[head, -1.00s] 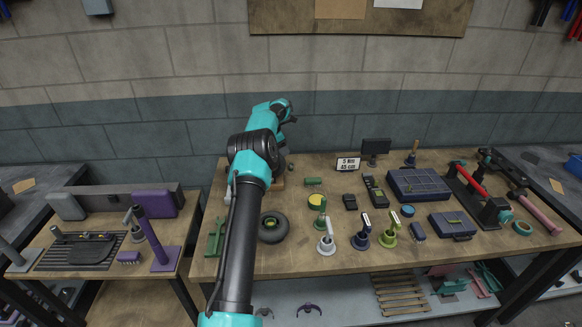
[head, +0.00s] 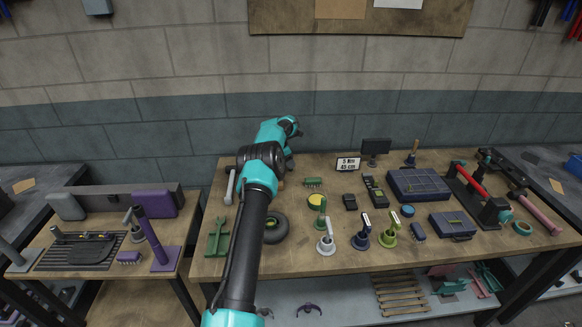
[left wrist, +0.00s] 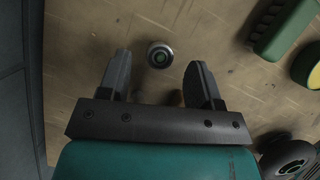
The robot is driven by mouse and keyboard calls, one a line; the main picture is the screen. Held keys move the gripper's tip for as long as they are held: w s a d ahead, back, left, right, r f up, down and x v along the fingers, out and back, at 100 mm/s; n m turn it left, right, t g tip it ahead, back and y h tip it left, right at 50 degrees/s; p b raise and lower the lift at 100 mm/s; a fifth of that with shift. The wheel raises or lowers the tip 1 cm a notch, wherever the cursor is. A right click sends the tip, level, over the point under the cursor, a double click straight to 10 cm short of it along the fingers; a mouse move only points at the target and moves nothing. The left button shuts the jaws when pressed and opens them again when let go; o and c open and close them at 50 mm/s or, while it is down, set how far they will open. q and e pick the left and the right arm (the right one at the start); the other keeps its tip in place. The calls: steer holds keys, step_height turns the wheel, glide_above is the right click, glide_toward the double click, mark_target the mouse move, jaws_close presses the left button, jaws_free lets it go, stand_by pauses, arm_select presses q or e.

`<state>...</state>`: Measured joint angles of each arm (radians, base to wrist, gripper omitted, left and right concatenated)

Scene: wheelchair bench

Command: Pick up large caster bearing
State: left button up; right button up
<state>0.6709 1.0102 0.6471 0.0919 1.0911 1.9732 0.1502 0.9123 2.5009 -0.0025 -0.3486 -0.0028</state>
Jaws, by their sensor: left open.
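A small round metal bearing (left wrist: 160,54) with a dark rim and a greenish centre lies on the wooden bench in the left wrist view. My left gripper (left wrist: 160,60) is open above the bench, and the bearing shows between its two fingertips. Nothing is held. In the head view my left arm reaches to the back of the bench, and its links hide the fingers and the bearing. My right gripper is in neither view.
A green brush (head: 313,182) and a yellow-topped tin (head: 315,201) stand to the right of the bearing's area. A dark caster wheel (head: 276,228) lies nearer the front. Several upright tools stand further right. A wall is close behind.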

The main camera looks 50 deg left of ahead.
arm_select(q)
steer(key=shift+w+d+f, duration=0.1)
steer(key=shift+w+f, duration=0.15)
steer(key=shift+f, duration=0.4)
steer(key=shift+c, duration=0.3)
steer(key=c, duration=0.9)
